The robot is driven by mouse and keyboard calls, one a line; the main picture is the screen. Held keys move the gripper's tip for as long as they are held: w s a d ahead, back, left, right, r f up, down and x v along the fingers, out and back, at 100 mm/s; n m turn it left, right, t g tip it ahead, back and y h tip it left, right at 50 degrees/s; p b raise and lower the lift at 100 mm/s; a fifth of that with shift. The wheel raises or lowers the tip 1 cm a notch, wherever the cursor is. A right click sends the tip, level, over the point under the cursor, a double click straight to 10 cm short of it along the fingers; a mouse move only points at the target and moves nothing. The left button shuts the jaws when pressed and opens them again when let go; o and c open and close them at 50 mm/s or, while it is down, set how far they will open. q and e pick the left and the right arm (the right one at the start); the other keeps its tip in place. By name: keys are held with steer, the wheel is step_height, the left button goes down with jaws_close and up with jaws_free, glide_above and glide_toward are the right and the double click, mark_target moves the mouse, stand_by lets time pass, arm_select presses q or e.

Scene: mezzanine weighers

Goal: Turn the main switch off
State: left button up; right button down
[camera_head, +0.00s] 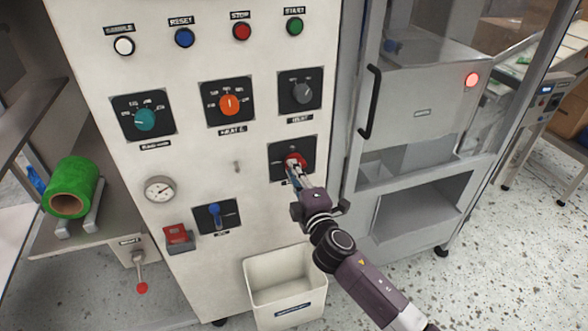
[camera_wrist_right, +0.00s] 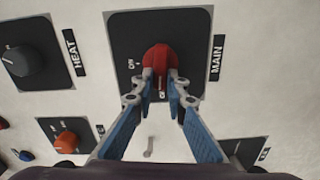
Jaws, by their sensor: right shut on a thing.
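The main switch is a red knob (camera_head: 295,159) on a black plate on the cream panel, right of centre in the head view. In the wrist view the red knob (camera_wrist_right: 160,58) sits on its black plate (camera_wrist_right: 193,45) beside a "MAIN" label. My right gripper (camera_head: 293,172) reaches up to it from below right. Its two blue-grey fingers, clear in the wrist view (camera_wrist_right: 160,84), are shut on the lower part of the knob. The fingers partly cover the plate's markings, so I cannot tell the knob's setting. My left gripper is not in view.
Above the switch are a grey knob (camera_head: 303,92) and an orange knob (camera_head: 230,104), with a teal knob (camera_head: 146,119) further left. A blue lever switch (camera_head: 215,209) is lower left. A cream bin (camera_head: 264,267) stands below. A black door handle (camera_head: 371,101) is at the right.

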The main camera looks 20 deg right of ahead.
steer(key=shift+f+n, duration=0.1)
steer(key=shift+n, duration=0.4)
steer(key=c, duration=1.9)
jaws_free()
steer(key=shift+c, duration=0.2)
steer(key=s, duration=1.2)
steer(key=shift+d, duration=0.2)
steer(key=shift+f, duration=0.15)
